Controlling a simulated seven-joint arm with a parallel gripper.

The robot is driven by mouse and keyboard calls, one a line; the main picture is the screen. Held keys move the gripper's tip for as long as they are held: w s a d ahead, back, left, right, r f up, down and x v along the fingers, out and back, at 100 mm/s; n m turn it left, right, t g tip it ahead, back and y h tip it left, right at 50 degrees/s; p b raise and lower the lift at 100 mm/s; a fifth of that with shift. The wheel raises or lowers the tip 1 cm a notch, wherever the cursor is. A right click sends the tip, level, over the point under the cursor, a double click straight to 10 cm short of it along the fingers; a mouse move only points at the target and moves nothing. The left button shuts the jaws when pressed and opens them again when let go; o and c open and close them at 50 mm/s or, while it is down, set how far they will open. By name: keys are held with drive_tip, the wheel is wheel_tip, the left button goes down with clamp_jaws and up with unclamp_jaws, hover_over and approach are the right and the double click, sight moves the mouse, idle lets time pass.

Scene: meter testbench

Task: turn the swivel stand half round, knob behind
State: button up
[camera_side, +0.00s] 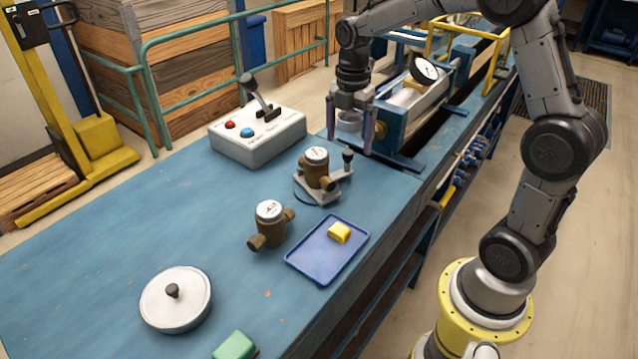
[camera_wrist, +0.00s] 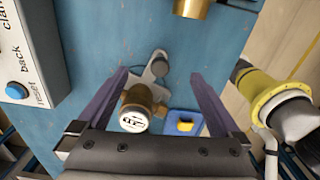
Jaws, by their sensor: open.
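The swivel stand (camera_side: 330,193) is a light grey plate on the blue bench, with a brass meter (camera_side: 317,170) upright on it. Its dark knob (camera_side: 348,157) stands on an arm at the plate's right end in the side view. In the wrist view the stand (camera_wrist: 150,80) lies between my finger lines, knob (camera_wrist: 161,56) at the top and meter (camera_wrist: 137,108) lower. My gripper (camera_side: 350,132) points down with its fingers apart and empty, above and behind the knob in the side view. The fingertips (camera_wrist: 158,74) also show in the wrist view. I see no contact with the knob.
A control box (camera_side: 257,135) with a lever stands left of the stand. A second brass meter (camera_side: 269,225) and a blue tray (camera_side: 327,250) with a yellow block (camera_side: 339,232) lie nearer. The test rig (camera_side: 410,105) is close behind my gripper. A round lidded pan (camera_side: 175,299) is at front left.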

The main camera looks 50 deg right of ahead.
drive_tip(key=shift+f, duration=0.85)
idle(0.3)
drive_tip(key=shift+f, duration=0.3)
drive_tip(key=shift+c, duration=0.3)
drive_tip(key=c, duration=0.3)
